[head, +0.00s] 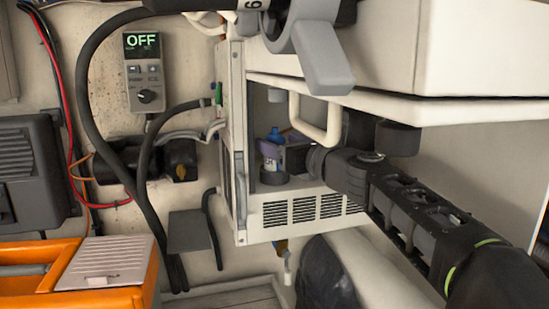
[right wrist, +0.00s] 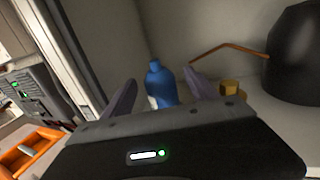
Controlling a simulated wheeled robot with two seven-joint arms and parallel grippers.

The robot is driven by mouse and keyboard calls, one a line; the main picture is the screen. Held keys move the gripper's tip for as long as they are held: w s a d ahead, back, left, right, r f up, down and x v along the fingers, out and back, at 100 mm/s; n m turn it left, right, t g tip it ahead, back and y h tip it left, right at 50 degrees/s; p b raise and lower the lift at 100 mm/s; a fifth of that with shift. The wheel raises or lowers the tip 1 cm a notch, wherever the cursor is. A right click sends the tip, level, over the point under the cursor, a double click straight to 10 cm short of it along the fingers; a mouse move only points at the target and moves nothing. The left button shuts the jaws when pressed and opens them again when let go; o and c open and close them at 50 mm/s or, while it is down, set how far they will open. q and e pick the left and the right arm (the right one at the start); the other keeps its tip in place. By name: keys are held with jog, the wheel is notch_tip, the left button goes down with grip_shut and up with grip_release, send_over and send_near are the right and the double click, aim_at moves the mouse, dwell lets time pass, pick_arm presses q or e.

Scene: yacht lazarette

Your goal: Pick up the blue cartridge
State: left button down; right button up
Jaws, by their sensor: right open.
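The blue cartridge (right wrist: 158,84) stands upright in the right wrist view, between the two purple fingers of my right gripper (right wrist: 159,86). The jaws are open, with one finger on each side of it; contact cannot be made out. In the head view the blue top of the cartridge (head: 274,134) and part of a white label show inside the white cabinet opening. My right gripper (head: 272,150) reaches in from the right there and hides part of it. My left gripper is not in view.
A white handle (head: 315,125) hangs in front of the opening, close above my right arm. A vented panel (head: 303,211) lies below. A brass-coloured cap (right wrist: 230,88), a copper pipe (right wrist: 228,47) and a black round body (right wrist: 298,55) stand right of the cartridge.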

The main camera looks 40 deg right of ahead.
aim_at(268, 137)
jog(key=shift+w, duration=0.15)
jog(key=w+p, duration=0.1)
jog(key=w, duration=0.4)
jog(key=shift+w+d, duration=0.1)
jog(key=shift+d, duration=0.05)
jog(key=shift+c, duration=0.5)
jog(key=shift+r, duration=0.1)
grip_shut()
dwell(0.5)
